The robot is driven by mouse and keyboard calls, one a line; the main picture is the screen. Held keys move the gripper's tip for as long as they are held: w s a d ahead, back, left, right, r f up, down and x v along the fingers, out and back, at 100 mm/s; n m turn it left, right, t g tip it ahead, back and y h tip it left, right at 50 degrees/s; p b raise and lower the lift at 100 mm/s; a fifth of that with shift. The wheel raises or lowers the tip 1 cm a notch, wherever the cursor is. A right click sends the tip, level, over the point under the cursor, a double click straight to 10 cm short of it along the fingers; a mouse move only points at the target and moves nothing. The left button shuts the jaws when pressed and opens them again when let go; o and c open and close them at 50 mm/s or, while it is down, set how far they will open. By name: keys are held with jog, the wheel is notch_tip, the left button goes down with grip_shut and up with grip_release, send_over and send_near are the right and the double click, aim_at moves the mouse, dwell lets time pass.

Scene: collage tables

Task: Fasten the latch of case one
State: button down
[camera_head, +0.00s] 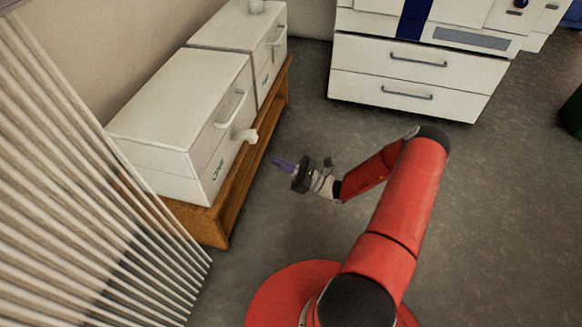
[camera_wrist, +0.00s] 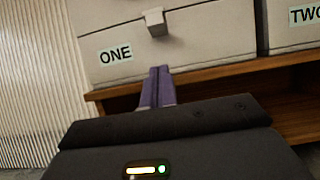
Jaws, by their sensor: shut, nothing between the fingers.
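Case one (camera_head: 180,135) is a white box on a wooden bench, its lid down as far as I can tell. It carries the label ONE (camera_wrist: 115,54) in the wrist view. Its latch (camera_head: 246,135) is a small pale lever that sticks out from the front below the handle; the latch also shows in the wrist view (camera_wrist: 156,22). I cannot tell whether it is fastened. My gripper (camera_head: 279,163) has purple fingers, shut and empty, in front of the case and apart from it. In the wrist view the fingertips (camera_wrist: 159,72) appear below the latch.
Case two (camera_head: 248,38) stands on the same wooden bench (camera_head: 225,222) behind case one. A ribbed pale panel (camera_head: 75,170) is at the left. White drawers (camera_head: 410,80) stand at the back.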

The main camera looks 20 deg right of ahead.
aim_at(245, 138)
jog(key=w+a+r, duration=0.3)
jog(key=a+r, duration=0.1)
jog(key=r, duration=0.1)
jog(key=shift+r, duration=0.2)
jog(key=shift+d+r, duration=0.1)
jog(key=shift+r, duration=0.05)
